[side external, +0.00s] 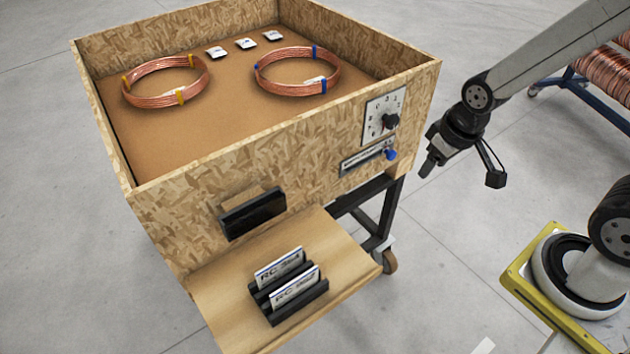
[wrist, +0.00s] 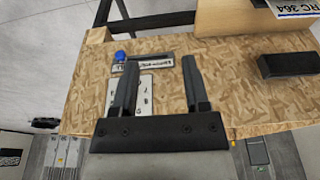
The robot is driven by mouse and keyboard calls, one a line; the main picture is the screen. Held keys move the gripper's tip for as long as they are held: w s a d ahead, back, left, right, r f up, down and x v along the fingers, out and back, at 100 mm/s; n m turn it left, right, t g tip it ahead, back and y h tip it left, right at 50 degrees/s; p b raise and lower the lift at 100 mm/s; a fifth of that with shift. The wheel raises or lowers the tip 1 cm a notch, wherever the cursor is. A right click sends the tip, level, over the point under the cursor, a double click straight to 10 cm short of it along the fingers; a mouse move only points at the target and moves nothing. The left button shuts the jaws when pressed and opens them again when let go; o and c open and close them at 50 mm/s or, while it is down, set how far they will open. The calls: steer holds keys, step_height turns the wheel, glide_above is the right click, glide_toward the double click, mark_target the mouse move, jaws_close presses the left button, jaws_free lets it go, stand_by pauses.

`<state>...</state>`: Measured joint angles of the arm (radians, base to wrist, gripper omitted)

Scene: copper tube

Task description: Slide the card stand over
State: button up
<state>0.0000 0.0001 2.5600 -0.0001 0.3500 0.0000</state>
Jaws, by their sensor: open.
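The black card stand (side external: 297,304) sits on the wooden shelf at the front of the box and holds two upright white cards (side external: 295,287) marked RC. In the wrist view, one white card (wrist: 297,9) shows at the top right corner, cut off by the frame edge. My gripper (side external: 430,168) hangs in the air to the right of the box, well above and to the right of the stand. In the wrist view, its two fingers (wrist: 157,85) are apart with nothing between them, facing the box front panel.
The chipboard box (side external: 225,165) holds two copper coils (side external: 165,82) and several small white tags. Its front carries a black block (side external: 253,213), a dial plate (side external: 384,116) and a slot with a blue knob (side external: 391,154). The shelf (side external: 225,300) has bare room around the stand.

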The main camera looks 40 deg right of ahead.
steer(key=shift+r, duration=0.2)
jaws_close()
steer(key=shift+w+v, duration=0.5)
steer(key=shift+v, duration=1.7)
steer(key=w+a+r+n+g, duration=0.15)
steer(key=w+a+n, duration=0.4)
steer(key=a, duration=0.55)
steer(key=w+a+r+n+g, duration=0.15)
steer(key=w+a+n, duration=0.4)
steer(key=a, duration=0.55)
steer(key=s+a+f+n+h, duration=0.1)
steer(key=s+a+n+h, duration=0.2)
steer(key=a, duration=0.8)
steer(key=s+a+f+n, duration=0.2)
steer(key=s+a+n, duration=0.15)
steer(key=a, duration=0.85)
step_height(320, 180, down, 19)
steer(key=shift+w+d, duration=0.15)
steer(key=shift+w, duration=0.05)
